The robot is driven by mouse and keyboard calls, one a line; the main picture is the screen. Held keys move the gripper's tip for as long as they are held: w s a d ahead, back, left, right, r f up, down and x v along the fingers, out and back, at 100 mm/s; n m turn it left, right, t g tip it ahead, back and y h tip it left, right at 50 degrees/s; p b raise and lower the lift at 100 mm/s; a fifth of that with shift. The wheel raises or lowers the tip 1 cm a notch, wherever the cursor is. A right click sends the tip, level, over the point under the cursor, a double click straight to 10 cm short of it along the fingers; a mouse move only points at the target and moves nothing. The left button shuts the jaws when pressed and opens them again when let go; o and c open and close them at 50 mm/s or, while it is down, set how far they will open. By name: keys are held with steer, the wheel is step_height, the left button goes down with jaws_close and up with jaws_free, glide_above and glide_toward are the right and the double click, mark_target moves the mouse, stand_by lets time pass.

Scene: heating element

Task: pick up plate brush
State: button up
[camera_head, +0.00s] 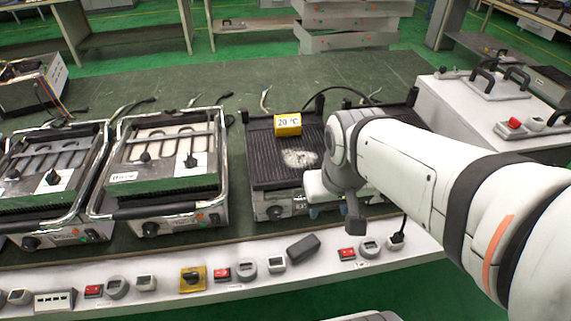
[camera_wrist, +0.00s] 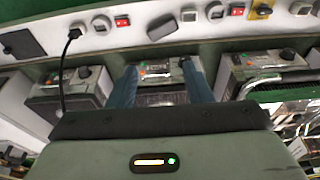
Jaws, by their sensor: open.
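I cannot make out a plate brush for certain. A dark block (camera_head: 303,247) lies tilted on the white front strip and may be it; it also shows in the wrist view (camera_wrist: 161,27). My gripper (camera_wrist: 160,84) is open, its two blue fingers apart with nothing held between them. In the wrist view the fingers point at the front of a grill. In the head view my wrist hides most of the gripper, near the right part of the ribbed grill plate (camera_head: 270,165). A whitish patch (camera_head: 300,158) lies on that plate.
A yellow display (camera_head: 288,125) reading 20 °C sits on the ribbed plate. Two open grills (camera_head: 160,165) (camera_head: 50,175) stand to the left. Switches and knobs line the white strip (camera_head: 215,293). A white box with handles (camera_head: 490,100) stands at right. The green bench behind is mostly clear.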

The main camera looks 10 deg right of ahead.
steer(key=o, duration=0.5)
steer(key=w+f+m+b, duration=0.1)
steer(key=w+f+b, duration=0.1)
steer(key=f, duration=0.2)
steer(key=w+f+m+b, duration=0.2)
steer(key=f+b, duration=0.1)
steer(key=f, duration=0.1)
steer(key=w+f+m+g+b, duration=0.1)
steer(key=w+f+m+b, duration=0.1)
steer(key=f, duration=0.3)
steer(key=shift+w+a+b, duration=0.25)
steer(key=shift+w+b, duration=0.2)
steer(key=shift+b, duration=0.15)
steer(key=m+g+b, duration=0.2)
steer(key=m+b, duration=0.5)
steer(key=b, duration=0.1)
glide_above(304, 245)
steer(key=f, duration=1.6)
steer(key=shift+a+f, duration=0.2)
steer(key=shift+a, duration=0.2)
steer(key=shift+m, duration=0.6)
steer(key=f, duration=0.3)
steer(key=f+b, duration=0.1)
steer(key=f, duration=0.2)
steer(key=f+b, duration=0.1)
steer(key=f, duration=0.1)
steer(key=shift+d+f, duration=0.35)
steer(key=shift+f, duration=0.05)
